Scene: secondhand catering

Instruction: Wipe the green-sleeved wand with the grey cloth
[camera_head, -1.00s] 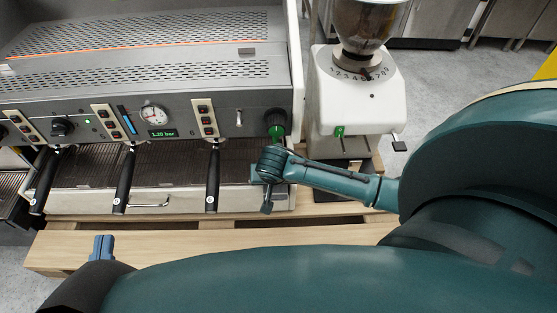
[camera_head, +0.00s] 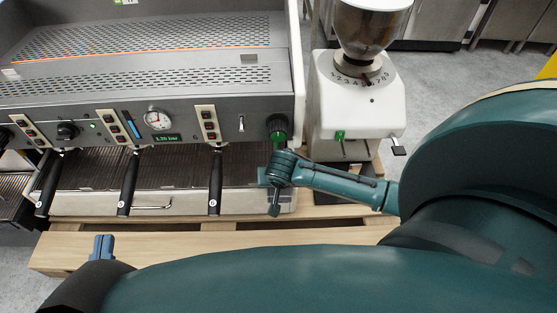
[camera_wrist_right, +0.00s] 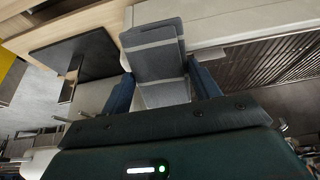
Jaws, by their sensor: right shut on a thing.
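The green-sleeved wand (camera_head: 279,136) hangs under a black knob at the right end of the espresso machine; only its upper green part shows, and my right wrist hides the rest. My right gripper (camera_head: 266,176) is just below it in the head view, mostly hidden behind its own wrist. In the right wrist view, my right gripper (camera_wrist_right: 163,88) is shut on the folded grey cloth (camera_wrist_right: 155,62), which sticks out past the fingers. I cannot tell whether the cloth touches the wand. My left gripper (camera_head: 103,246) is low at the left, its blue fingertips over the wooden bench, apart from the machine.
The espresso machine (camera_head: 150,92) fills the left, with several black-handled portafilters (camera_head: 129,182) sticking out in front. A white grinder (camera_head: 357,95) stands close on the right. The front wooden plank (camera_head: 200,243) is bare.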

